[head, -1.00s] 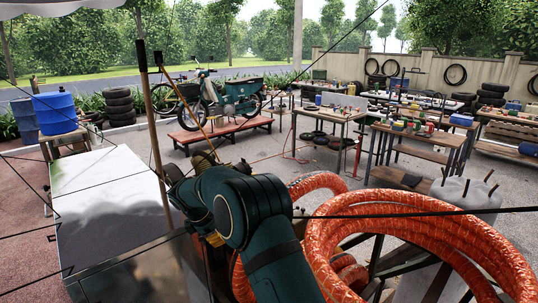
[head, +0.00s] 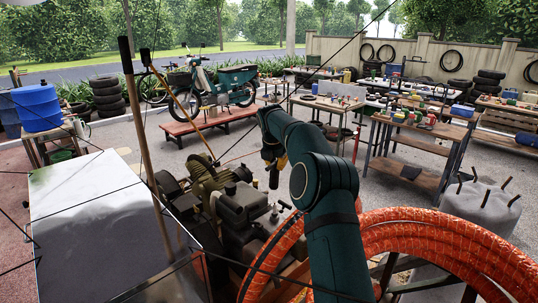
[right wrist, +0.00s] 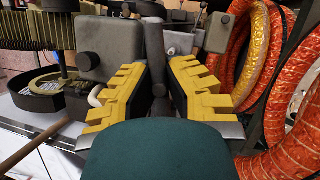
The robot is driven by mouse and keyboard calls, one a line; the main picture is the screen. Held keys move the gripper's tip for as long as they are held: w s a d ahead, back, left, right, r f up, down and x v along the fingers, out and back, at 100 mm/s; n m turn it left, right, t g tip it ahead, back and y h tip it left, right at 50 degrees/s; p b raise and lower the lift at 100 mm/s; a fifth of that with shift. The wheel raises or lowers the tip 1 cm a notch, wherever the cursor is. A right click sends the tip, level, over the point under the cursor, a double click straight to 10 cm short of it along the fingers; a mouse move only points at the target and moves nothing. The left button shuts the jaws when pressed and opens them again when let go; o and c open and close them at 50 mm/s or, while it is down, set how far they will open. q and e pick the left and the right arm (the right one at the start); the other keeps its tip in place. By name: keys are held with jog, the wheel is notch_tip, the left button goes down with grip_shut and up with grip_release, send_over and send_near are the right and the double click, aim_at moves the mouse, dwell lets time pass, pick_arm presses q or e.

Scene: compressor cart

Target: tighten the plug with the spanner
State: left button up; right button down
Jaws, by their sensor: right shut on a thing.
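My right gripper (head: 272,160) hangs above the right part of the compressor machinery (head: 238,210), pointing down. In the right wrist view its yellow-padded fingers (right wrist: 156,92) stand on both sides of a dark bar (right wrist: 155,45), which I take to be the spanner. The gripper is shut on it. A dark lower end (head: 274,180) of it shows under the fingers in the head view, apart from the machinery as far as I can see. I cannot make out the plug for certain among the small dark fittings. My left gripper is out of view.
A coil of orange hose (head: 440,240) lies right of my right arm. A flat pale metal top (head: 85,205) is at left, with a long upright handle (head: 147,130) beside it. A finned pump and flywheel (right wrist: 55,90) show in the wrist view. Workbenches (head: 420,140) stand behind.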

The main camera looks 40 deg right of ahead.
aim_at(276, 175)
jog(key=shift+w+d, duration=0.25)
jog(key=shift+w, duration=0.2)
jog(key=shift+s+a+r, duration=0.15)
jog(key=shift+s, duration=0.1)
jog(key=shift+w, duration=0.15)
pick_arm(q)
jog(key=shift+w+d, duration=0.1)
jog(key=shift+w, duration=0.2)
pick_arm(e)
jog(key=shift+d, duration=0.2)
jog(key=shift+g, duration=0.4)
jog(key=shift+f+b, duration=1.45)
jog(key=shift+f, duration=1.55)
pick_arm(q)
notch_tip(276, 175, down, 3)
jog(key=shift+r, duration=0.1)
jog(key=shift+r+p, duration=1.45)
jog(key=shift+p, duration=0.05)
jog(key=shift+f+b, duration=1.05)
pick_arm(e)
jog(key=shift+f, duration=3.45)
